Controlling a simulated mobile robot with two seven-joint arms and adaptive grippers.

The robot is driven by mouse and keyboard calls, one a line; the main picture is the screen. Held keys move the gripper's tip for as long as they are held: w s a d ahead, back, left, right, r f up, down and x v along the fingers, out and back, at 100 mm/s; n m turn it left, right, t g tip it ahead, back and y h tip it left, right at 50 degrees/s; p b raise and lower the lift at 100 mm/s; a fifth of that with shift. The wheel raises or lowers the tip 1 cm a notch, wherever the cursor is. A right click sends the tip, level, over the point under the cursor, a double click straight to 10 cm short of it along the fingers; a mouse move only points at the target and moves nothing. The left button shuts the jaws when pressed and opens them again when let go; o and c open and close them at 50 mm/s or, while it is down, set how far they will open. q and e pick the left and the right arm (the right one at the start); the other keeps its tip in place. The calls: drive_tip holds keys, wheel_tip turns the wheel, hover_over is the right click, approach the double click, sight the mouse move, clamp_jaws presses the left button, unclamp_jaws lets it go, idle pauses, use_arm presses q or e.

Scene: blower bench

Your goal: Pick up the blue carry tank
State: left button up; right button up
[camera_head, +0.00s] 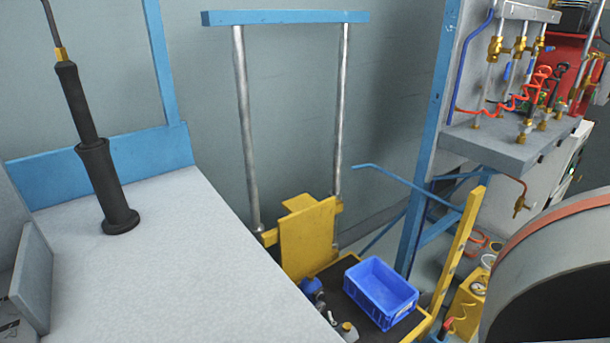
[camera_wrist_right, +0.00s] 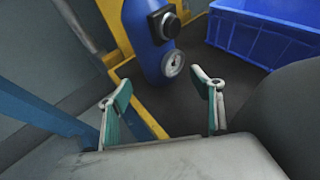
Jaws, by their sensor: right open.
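The blue carry tank (camera_wrist_right: 148,45) stands in the upper middle of the right wrist view, with a black fitting and a small round gauge on it. Its top reaches past the frame edge. In the head view a small blue rounded thing, likely the same tank (camera_head: 311,285), sits at the left of the yellow-framed cart's dark deck, partly hidden by the pale bench edge. My right gripper (camera_wrist_right: 160,97) is open, its two green-padded fingers apart with nothing between them. The tank lies beyond the fingertips, apart from them. My left gripper is not in view.
A blue crate (camera_head: 380,290) stands right of the tank on the cart and also shows in the right wrist view (camera_wrist_right: 262,32). A yellow post (camera_head: 459,250) rises at the cart's right. The pale bench (camera_head: 170,260) is at left.

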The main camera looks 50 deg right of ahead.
drive_tip(key=x, duration=0.2)
drive_tip(key=shift+w+d, duration=0.2)
drive_tip(key=b+x, duration=0.2)
drive_tip(key=x, duration=0.2)
drive_tip(key=shift+s+f, duration=0.1)
drive_tip(key=shift+f, duration=0.15)
drive_tip(key=shift+w+d, duration=0.25)
drive_tip(key=shift+d, duration=0.05)
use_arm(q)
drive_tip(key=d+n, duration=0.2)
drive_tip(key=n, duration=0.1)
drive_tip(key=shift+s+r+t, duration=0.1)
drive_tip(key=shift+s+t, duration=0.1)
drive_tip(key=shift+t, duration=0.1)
use_arm(e)
drive_tip(key=shift+w+r, duration=0.1)
drive_tip(key=shift+w, duration=0.05)
drive_tip(key=c, duration=1.5)
